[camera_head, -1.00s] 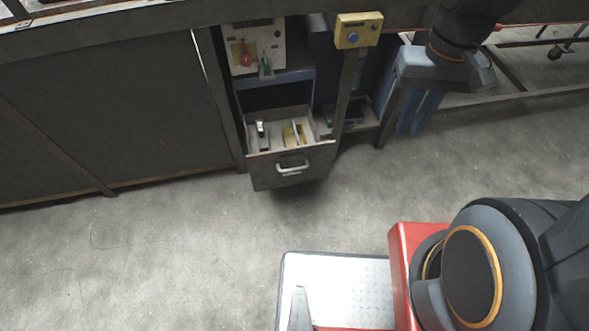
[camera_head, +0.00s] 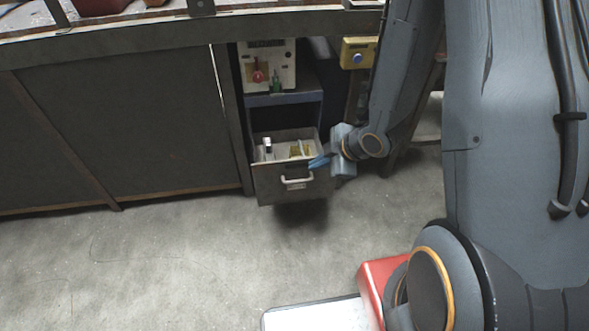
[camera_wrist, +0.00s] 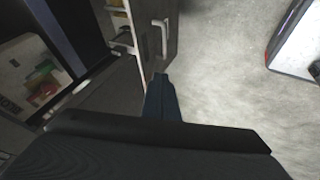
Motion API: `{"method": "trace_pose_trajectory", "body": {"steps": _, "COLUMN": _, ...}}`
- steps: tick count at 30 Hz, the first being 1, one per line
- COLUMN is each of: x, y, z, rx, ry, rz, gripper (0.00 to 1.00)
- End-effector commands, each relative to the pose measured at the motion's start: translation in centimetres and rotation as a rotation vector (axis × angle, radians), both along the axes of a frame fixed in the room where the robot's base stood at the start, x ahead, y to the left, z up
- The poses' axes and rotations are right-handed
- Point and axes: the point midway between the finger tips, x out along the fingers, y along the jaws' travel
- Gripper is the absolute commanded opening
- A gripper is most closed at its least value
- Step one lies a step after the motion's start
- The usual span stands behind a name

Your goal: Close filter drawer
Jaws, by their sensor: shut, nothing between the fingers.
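The filter drawer (camera_head: 267,188) stands pulled out under the bench in the head view, with its contents showing from above. Its pale bar handle (camera_head: 297,183) is on the front panel. In the wrist view the drawer front (camera_wrist: 150,62) and handle (camera_wrist: 164,38) lie just past the fingers. My gripper (camera_head: 318,161) is shut and empty, its blue fingers at the upper right edge of the drawer front. In the wrist view the fingers (camera_wrist: 160,84) point at the lower end of the front. I cannot tell whether they touch it.
A control panel with a red knob (camera_head: 268,66) stands above the drawer. A yellow box with a blue button (camera_head: 359,53) hangs to the right. Dark cabinet panels (camera_head: 130,125) fill the left. The concrete floor (camera_head: 150,250) in front is clear.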

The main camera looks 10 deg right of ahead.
Motion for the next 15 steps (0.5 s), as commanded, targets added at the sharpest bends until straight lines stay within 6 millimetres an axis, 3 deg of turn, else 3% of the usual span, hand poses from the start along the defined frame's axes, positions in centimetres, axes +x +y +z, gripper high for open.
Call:
{"method": "trace_pose_trajectory", "body": {"steps": 5, "x": 0.8, "y": 0.2, "z": -1.3, "rx": 0.003, "ry": -0.002, "rz": -0.004, "gripper": 0.0}}
{"method": "trace_pose_trajectory", "body": {"steps": 15, "x": 3.8, "y": 2.5, "z": -6.6, "rx": 0.002, "ry": -0.001, "rz": -0.008, "gripper": 0.0}}
